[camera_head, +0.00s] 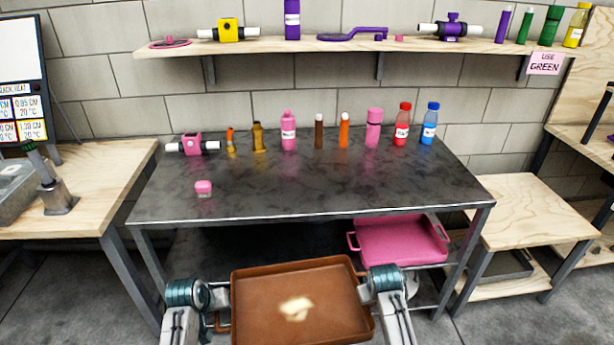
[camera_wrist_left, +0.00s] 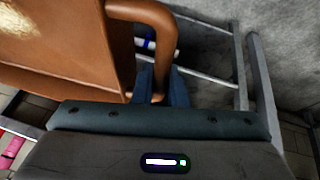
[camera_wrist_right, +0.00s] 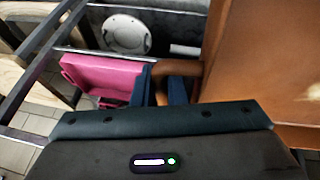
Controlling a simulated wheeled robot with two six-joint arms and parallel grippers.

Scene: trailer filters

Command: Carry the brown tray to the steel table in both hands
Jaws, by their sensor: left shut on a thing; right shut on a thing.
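The brown tray (camera_head: 270,325) is held level in front of the steel table (camera_head: 250,206), below its top. A pale, blurred patch shows in the middle of the tray; I cannot tell what it is. My left gripper (camera_head: 212,322) is at the tray's left end; in the left wrist view its jaws (camera_wrist_left: 160,88) are shut on the tray's handle. My right gripper (camera_head: 368,290) is at the right end; in the right wrist view its jaws (camera_wrist_right: 168,85) are shut on the other handle. The steel table's front half is mostly bare.
Several bottles, including a pink one (camera_head: 288,130), stand along the table's back. A pink tray (camera_head: 402,242) lies on the lower shelf. Wooden benches flank the table, and a wall shelf (camera_head: 300,45) hangs above.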

